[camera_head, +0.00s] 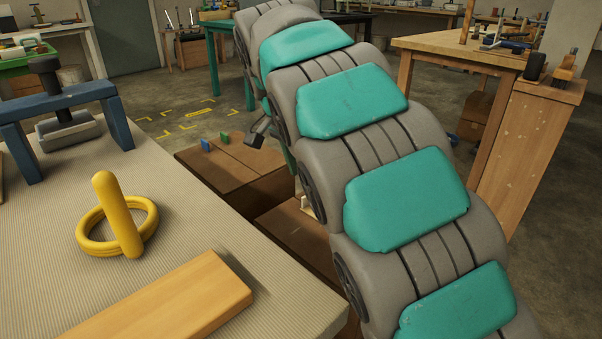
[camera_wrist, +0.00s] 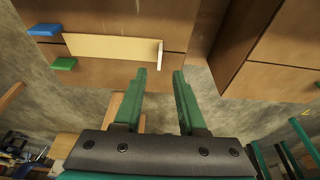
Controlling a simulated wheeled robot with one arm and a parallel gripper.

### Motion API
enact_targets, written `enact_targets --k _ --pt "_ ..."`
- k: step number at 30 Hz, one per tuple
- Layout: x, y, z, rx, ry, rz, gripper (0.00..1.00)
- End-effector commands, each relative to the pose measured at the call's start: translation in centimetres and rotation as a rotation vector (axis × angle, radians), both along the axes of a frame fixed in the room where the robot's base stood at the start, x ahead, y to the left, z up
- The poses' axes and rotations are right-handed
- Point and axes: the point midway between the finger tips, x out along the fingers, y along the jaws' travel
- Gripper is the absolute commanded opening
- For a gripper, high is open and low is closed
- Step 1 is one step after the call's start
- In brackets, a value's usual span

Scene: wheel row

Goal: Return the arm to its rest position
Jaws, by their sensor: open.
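My arm, with grey segments and teal pads, rises from the lower right of the head view and bends over toward the top centre. My gripper (camera_wrist: 160,72) shows in the wrist view with two green fingers apart and nothing between them. The fingers point toward a brown wooden box top (camera_wrist: 110,72) with a pale strip (camera_wrist: 112,48) on it. In the head view the fingers are mostly hidden behind the arm.
A ribbed table (camera_head: 60,285) at left bears a yellow ring (camera_head: 88,240) with a yellow peg (camera_head: 118,215), a wooden block (camera_head: 165,305) and a blue stand (camera_head: 65,98). Brown boxes (camera_head: 230,175) with blue and green tabs stand beside the arm. A wooden bench (camera_head: 455,45) is at right.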

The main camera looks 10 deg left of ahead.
Motion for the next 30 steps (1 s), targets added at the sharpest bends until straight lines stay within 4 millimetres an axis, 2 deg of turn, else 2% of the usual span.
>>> enact_targets --k 5,8,11,14,18,21,26,30 --pt "-0.1 -0.2 0.0 -0.001 0.002 0.000 0.41" --pt "-0.7 -1.7 0.1 -0.007 0.017 0.007 0.41" --pt "-1.9 -4.8 0.1 -0.018 0.048 0.026 0.41" --pt "-4.1 -8.7 -0.1 -0.025 0.091 0.062 0.41" --pt "-8.2 -13.7 -0.9 -0.021 0.159 0.127 0.41" --pt "-11.5 -16.7 -1.8 -0.012 0.204 0.181 0.41" --pt "-17.5 -20.3 -3.7 0.018 0.273 0.277 0.41" --pt "-23.2 -22.4 -5.9 0.053 0.329 0.378 0.41"
